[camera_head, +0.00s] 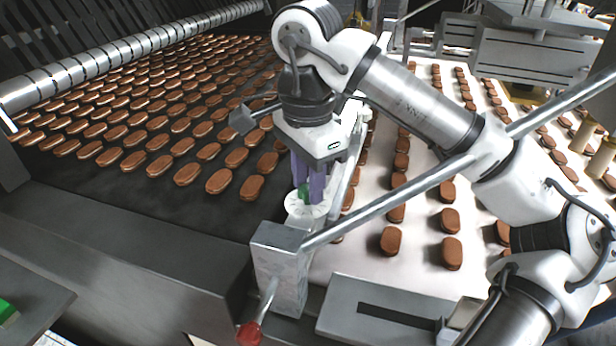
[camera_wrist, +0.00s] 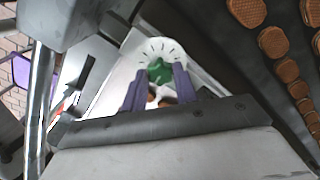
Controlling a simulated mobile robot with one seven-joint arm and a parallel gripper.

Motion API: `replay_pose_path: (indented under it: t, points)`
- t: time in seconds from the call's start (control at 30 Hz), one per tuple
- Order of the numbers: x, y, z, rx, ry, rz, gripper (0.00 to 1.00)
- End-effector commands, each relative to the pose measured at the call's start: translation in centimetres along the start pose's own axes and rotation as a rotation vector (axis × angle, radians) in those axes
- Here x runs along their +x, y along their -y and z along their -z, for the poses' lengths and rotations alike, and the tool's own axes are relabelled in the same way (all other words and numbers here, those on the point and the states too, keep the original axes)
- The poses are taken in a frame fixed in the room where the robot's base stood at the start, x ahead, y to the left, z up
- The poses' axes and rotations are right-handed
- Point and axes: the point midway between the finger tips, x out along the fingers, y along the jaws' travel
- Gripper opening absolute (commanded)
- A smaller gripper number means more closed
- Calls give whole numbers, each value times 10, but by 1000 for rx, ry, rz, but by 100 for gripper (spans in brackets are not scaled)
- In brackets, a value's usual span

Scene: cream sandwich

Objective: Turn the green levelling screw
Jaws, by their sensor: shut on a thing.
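The green levelling screw (camera_wrist: 159,71) sits in the middle of a white round dial (camera_wrist: 152,48) with dark tick marks around its rim. In the head view the screw (camera_head: 304,192) shows as a small green piece above the white dial (camera_head: 306,212), partly hidden by my fingers. My gripper (camera_head: 309,190) points down at it with its purple fingers. In the wrist view my gripper (camera_wrist: 160,80) has one finger on each side of the green screw and is shut on it. The screw's lower part is hidden.
A dark conveyor (camera_head: 130,180) with rows of brown biscuits lies left, a white belt (camera_head: 375,265) with more biscuits right. A slanted metal bar (camera_head: 390,200) runs close by my arm from a grey post (camera_head: 280,262). A red knob (camera_head: 249,333) is in front.

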Motion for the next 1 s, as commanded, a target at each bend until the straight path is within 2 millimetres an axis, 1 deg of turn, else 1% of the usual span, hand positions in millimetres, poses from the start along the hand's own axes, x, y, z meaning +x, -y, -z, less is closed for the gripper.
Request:
replay_pose_path:
  t: [0.03,0.27,0.3,0.43,0.77,0.87,0.97,1.0]
  points:
    - [3,-1,-1,-5,2,-9,6]
    - [3,-1,-1,-4,3,-9,6]
    - [3,-1,-1,-4,3,-9,34]
    - [2,-1,-1,-2,2,-6,51]
    - [-1,0,0,0,0,-3,51]
    - [-10,0,0,2,-2,-2,51]
    - [-26,0,0,2,-3,-1,51]
    - [-34,0,0,3,-3,-1,51]
